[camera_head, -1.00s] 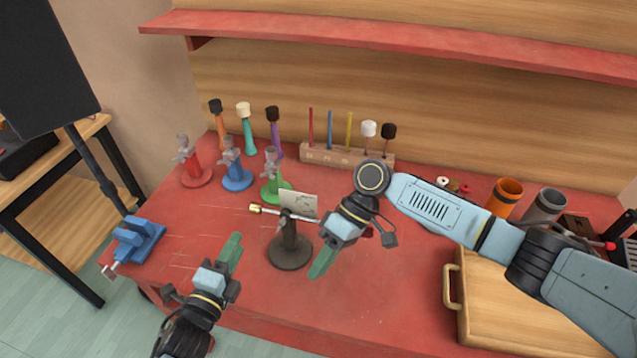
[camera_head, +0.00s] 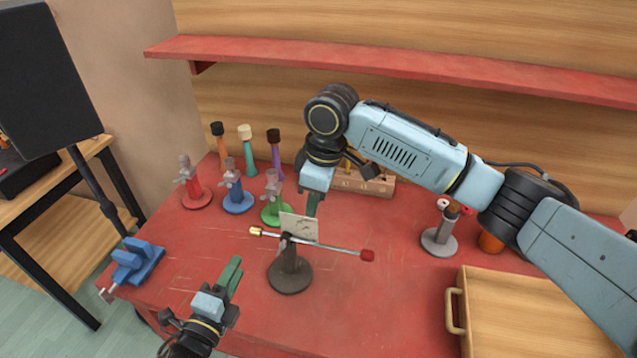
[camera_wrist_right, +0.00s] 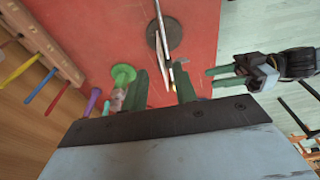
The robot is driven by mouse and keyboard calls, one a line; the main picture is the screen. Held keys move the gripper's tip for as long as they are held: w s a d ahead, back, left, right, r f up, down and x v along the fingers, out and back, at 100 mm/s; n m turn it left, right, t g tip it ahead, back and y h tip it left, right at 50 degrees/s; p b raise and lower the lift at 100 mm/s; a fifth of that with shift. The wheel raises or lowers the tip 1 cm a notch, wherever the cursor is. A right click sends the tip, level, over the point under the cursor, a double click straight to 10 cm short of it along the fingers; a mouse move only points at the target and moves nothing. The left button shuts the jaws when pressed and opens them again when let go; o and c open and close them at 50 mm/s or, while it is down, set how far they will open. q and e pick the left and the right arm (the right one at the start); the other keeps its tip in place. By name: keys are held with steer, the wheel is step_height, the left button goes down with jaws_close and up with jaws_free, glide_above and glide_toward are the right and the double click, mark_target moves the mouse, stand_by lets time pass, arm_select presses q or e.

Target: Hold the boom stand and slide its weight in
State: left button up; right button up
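The boom stand (camera_head: 290,276) stands upright on the red bench, with a dark round base and short post. Its thin boom rod (camera_head: 335,248) runs from a brass end (camera_head: 256,231) at left to a red end piece (camera_head: 368,255) at right. I cannot tell which end is the sliding weight. A pale card (camera_head: 299,226) sits at the post top. My right gripper (camera_head: 312,205) is open just behind the card; in the right wrist view its fingers (camera_wrist_right: 163,90) are apart, with the rod and card between or beyond them. My left gripper (camera_head: 232,276) is open, left of the base, apart from it.
Red, blue and green small clamp stands (camera_head: 273,210) stand behind left. A wooden rack (camera_head: 365,184) of sticks is at the back. A grey stand (camera_head: 439,238) and a wooden tray (camera_head: 530,310) are at right. A blue vise (camera_head: 137,262) is at the left edge.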

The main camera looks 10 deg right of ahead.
mark_target(310, 227)
steer(key=f, duration=0.5)
steer(key=a+f, duration=0.1)
steer(key=f, duration=0.2)
steer(key=shift+w+f, duration=0.35)
steer(key=shift+c, duration=0.2)
jaws_close()
stand_by(0.5)
